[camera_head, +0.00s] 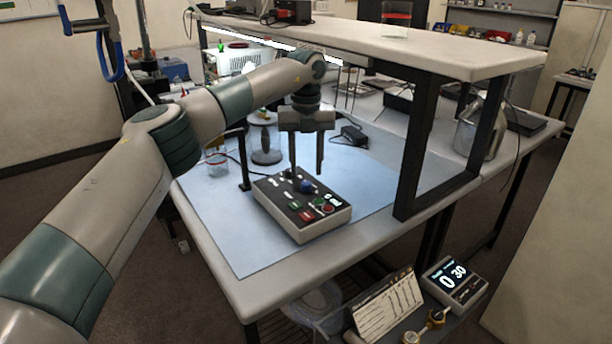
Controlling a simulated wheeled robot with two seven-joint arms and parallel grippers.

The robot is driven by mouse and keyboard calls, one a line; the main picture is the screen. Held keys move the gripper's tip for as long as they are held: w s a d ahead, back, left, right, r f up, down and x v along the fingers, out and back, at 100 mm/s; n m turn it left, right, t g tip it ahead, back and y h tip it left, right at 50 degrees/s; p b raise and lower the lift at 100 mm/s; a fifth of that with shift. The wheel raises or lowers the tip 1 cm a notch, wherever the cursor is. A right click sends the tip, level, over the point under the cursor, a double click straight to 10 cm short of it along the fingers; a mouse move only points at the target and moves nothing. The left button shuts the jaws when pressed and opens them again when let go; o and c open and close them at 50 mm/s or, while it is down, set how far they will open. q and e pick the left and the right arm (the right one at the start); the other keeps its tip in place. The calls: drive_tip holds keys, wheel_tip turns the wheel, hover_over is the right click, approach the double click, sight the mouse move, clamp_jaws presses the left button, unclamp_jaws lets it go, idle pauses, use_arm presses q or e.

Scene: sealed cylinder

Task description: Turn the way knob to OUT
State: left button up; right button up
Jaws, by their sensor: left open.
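A control box (324,222) with a dark top and pale sides sits on the blue mat (228,222). Its top bears a blue knob (307,186), a red button (306,216), green parts and small white labels. The labels are too small to read, so I cannot tell which control is the way knob or where it points. My left gripper (307,172) is open and empty, fingers pointing down at the far part of the box near the blue knob. I cannot tell whether a fingertip touches the box. My right gripper is out of view.
A clear cylinder with dark ends (266,157) stands behind the box, beside a black post (243,160). A small beaker (216,166) is at left, a black adapter (354,134) behind. The raised shelf's black leg (418,150) stands right. A timer (454,283) shows 0 30.

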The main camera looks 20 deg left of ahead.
sight(306, 182)
use_arm(q)
wheel_tip(306, 182, up, 14)
drive_tip(key=shift+f+b, duration=0.25)
drive_tip(key=shift+b, duration=0.15)
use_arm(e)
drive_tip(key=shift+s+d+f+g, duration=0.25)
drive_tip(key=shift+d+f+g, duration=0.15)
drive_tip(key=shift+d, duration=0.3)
use_arm(q)
drive_tip(key=shift+s+f, duration=0.1)
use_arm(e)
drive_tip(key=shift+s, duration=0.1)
